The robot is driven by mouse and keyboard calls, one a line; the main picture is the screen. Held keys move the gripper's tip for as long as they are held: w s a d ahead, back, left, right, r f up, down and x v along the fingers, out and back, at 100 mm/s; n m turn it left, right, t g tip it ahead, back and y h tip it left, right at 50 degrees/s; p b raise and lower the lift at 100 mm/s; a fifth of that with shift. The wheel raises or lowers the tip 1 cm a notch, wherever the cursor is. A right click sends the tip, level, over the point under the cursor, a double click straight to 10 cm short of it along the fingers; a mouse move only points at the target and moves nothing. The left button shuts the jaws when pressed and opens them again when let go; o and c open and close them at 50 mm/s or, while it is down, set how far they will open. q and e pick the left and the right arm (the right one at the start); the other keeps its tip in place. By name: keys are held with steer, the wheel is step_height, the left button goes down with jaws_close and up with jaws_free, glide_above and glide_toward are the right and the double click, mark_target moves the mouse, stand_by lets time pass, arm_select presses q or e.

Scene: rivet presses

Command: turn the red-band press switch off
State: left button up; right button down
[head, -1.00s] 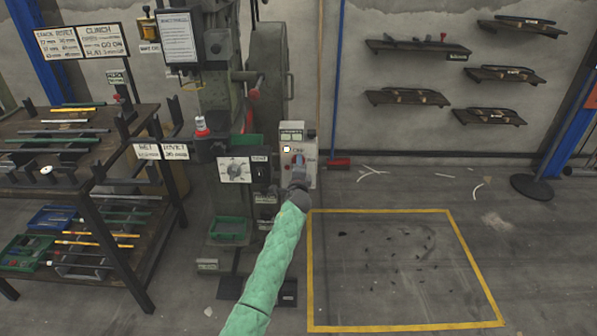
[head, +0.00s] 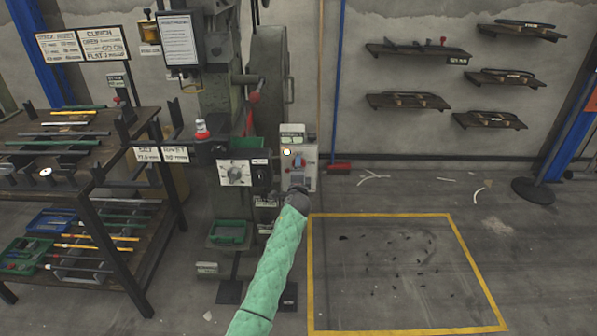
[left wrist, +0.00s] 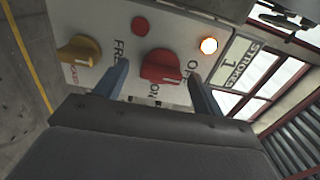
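The pale switch box (head: 309,176) is on the right side of the press (head: 222,95). In the left wrist view its panel (left wrist: 110,18) has a red knob (left wrist: 160,66) between "ON" and partly hidden "O…" lettering; I cannot tell for sure which one it points at. A lamp (left wrist: 208,46) beside it glows. A yellow knob (left wrist: 78,52) and a dark red round button (left wrist: 140,26) are on the same panel. My left gripper (left wrist: 159,72) is open, one finger on each side of the red knob, with visible gaps. My right gripper is not in view.
A dial box (head: 234,173) is left of the switch box. A rack (head: 103,225) with rods and bins stands at left. A yellow-outlined floor area (head: 380,328) lies clear at right, apart from small debris. Wall shelves (head: 418,48) hang behind.

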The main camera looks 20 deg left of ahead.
arm_select(q)
steer(key=shift+s, duration=0.1)
steer(key=v, duration=0.7)
steer(key=shift+s, duration=0.3)
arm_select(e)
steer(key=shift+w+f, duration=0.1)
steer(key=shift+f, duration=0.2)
arm_select(q)
steer(key=shift+d+r, duration=0.1)
steer(key=shift+d, duration=0.05)
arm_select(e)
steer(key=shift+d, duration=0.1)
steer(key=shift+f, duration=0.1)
